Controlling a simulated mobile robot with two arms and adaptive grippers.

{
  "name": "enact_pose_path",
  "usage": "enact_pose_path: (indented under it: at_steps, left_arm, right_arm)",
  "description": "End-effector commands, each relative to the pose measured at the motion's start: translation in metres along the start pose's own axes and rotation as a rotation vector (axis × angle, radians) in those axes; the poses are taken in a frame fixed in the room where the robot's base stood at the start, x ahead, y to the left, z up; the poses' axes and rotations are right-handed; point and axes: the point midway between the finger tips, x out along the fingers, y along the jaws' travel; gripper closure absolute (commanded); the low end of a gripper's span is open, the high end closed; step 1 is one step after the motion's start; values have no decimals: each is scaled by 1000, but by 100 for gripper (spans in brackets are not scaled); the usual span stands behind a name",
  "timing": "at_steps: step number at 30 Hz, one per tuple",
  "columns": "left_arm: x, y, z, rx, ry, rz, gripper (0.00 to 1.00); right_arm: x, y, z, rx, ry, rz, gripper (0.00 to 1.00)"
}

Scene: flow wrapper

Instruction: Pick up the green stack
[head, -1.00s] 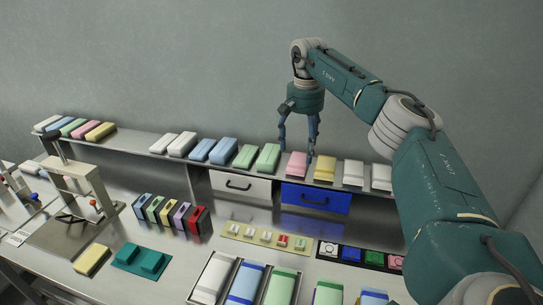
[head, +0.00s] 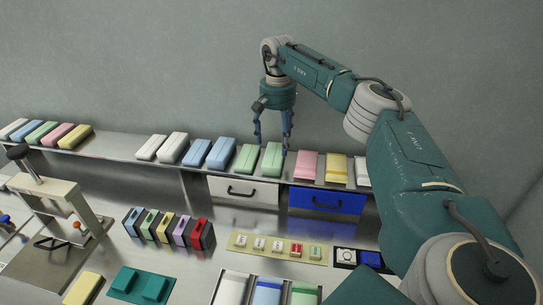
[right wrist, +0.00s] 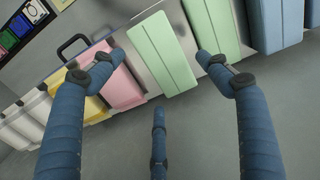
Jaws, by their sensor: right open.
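Two light green stacks stand side by side on the long shelf, a left one (head: 245,158) and a right one (head: 271,160). My right gripper (head: 272,138) is open, pointing down over the right green stack, with fingers to either side of it in the picture. In the right wrist view, the right gripper (right wrist: 160,62) has its fingers spread around one green stack (right wrist: 162,58), with nothing held. The other green stack (right wrist: 214,28) lies beyond the finger on the right. Whether the fingers touch the stack cannot be told. My left gripper is not in view.
A pink stack (head: 308,166) stands right of the green ones, and blue stacks (head: 222,153) stand left. A white drawer (head: 240,190) and a blue drawer (head: 326,201) sit under the shelf. Another green stack (head: 40,134) is at the shelf's far left.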

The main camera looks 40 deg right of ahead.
Motion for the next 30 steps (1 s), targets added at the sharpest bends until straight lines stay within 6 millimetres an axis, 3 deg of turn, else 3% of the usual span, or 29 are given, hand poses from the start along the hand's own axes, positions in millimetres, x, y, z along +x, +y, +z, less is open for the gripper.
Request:
enact_pose_path:
  at_steps: [4, 8, 11, 15, 19, 25, 30]
  left_arm:
    - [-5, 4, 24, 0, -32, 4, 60]
    - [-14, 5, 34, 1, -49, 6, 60]
    - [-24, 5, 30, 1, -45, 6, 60]
    - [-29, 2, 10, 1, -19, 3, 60]
    - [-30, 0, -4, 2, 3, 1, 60]
    - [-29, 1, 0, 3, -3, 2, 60]
    - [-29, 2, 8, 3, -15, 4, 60]
  right_arm:
    - [13, 0, 0, -1, -1, 0, 24]
    - [22, 1, 1, -1, -2, 2, 24]
    - [37, 3, 1, 0, -4, 3, 24]
    - [58, 3, 0, 0, -3, 1, 24]
    - [66, 3, 0, 0, -1, -1, 24]
    - [67, 3, 0, 0, 0, -1, 24]
    - [66, 3, 0, 0, 0, -1, 53]
